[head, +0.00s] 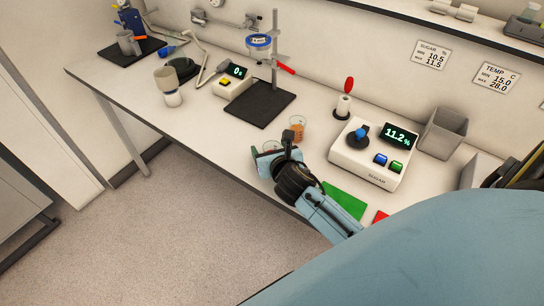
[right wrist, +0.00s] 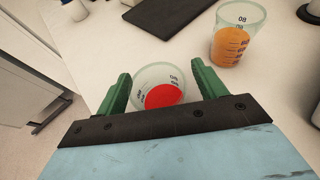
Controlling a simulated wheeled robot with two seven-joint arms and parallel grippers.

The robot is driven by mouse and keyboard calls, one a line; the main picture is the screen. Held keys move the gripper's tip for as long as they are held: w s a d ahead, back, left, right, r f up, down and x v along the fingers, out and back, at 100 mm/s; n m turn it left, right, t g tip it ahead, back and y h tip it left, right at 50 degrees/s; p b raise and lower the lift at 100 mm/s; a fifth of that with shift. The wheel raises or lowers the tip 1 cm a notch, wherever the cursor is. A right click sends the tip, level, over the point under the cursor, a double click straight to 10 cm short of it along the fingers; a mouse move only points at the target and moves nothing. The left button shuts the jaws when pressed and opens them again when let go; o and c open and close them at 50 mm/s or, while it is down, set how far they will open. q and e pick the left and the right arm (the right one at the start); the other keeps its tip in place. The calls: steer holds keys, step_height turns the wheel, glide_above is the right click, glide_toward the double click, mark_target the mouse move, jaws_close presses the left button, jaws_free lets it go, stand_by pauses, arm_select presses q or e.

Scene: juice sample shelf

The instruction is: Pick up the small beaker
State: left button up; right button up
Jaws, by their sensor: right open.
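A clear beaker with red liquid (right wrist: 162,95) stands between the two green fingers of my right gripper (right wrist: 160,73) in the right wrist view. The fingers are open, one on each side of it; contact is not clear. In the head view my right gripper (head: 268,155) is at the bench's front edge and partly hides this beaker. A second clear beaker with orange liquid (right wrist: 231,45) stands beyond the right finger, and also shows in the head view (head: 297,127). Which is the small one is hard to tell by size. My left gripper is not in view.
A white sugar meter (head: 368,160) reading 11.2 % stands right of the beakers. A black mat (head: 262,107) with a stand lies behind them. A green pad (head: 345,200) and a red pad (head: 380,216) lie near the front edge. A grey bin (head: 441,133) stands further right.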

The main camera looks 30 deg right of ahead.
steer(key=c, duration=1)
steer(key=shift+c, duration=0.5)
steer(key=shift+r, duration=0.1)
